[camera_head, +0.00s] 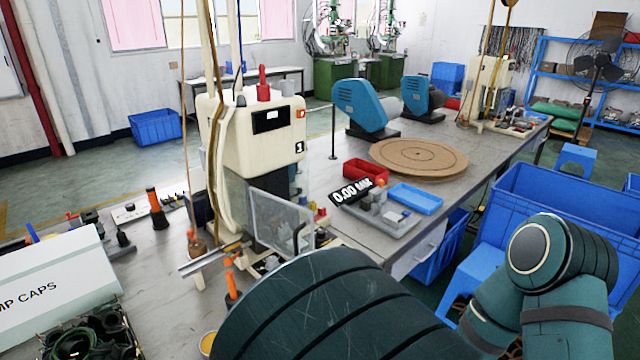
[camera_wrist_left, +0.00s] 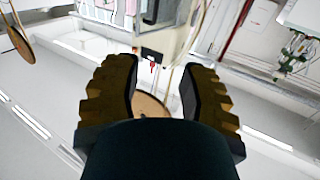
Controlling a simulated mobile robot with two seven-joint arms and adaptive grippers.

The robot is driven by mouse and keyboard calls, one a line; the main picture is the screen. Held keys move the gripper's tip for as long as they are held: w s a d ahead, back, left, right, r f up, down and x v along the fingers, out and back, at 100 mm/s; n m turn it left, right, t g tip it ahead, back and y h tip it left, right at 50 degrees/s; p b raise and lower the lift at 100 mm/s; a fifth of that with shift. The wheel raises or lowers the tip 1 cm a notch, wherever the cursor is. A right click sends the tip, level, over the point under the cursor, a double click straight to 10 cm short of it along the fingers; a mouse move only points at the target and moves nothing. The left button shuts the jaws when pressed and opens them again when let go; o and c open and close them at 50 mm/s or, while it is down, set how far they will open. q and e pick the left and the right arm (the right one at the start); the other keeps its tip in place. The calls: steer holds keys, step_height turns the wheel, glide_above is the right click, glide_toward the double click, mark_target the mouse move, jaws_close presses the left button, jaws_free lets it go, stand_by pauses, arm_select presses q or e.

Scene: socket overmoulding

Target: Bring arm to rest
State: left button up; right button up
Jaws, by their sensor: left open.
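In the left wrist view my left gripper (camera_wrist_left: 157,95) is open, with its two brown, ridged fingers well apart. Nothing is held between them. Behind the gap, a cream-coloured machine part with a small red piece and a round brown disc appear farther off. My dark teal arm links fill the bottom middle and lower right of the head view. Neither gripper shows in the head view, and my right gripper is in no view.
A cream machine (camera_head: 255,140) with a clear guard stands on the bench, close beyond my arm. A box marked "MP CAPS" (camera_head: 60,285) lies left. A brown turntable (camera_head: 418,157), red bin (camera_head: 365,171) and blue tray (camera_head: 415,199) are on the grey table. Blue crates (camera_head: 560,210) stand right.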

arm_select(q)
steer(key=w+a+f+g+h, duration=0.2)
steer(key=f+g, duration=0.2)
steer(key=f, duration=0.4)
steer(key=w+a+f+g+h, duration=0.1)
steer(key=a+f+g+h, duration=0.15)
steer(key=f, duration=0.55)
steer(key=s+a+f+m+g+h, duration=0.1)
steer(key=s+a+f+g+h, duration=0.3)
steer(key=s+f+g, duration=0.5)
steer(key=shift+s+a+f+m, duration=0.3)
steer(key=shift+a+f, duration=0.6)
steer(key=shift+a, duration=0.2)
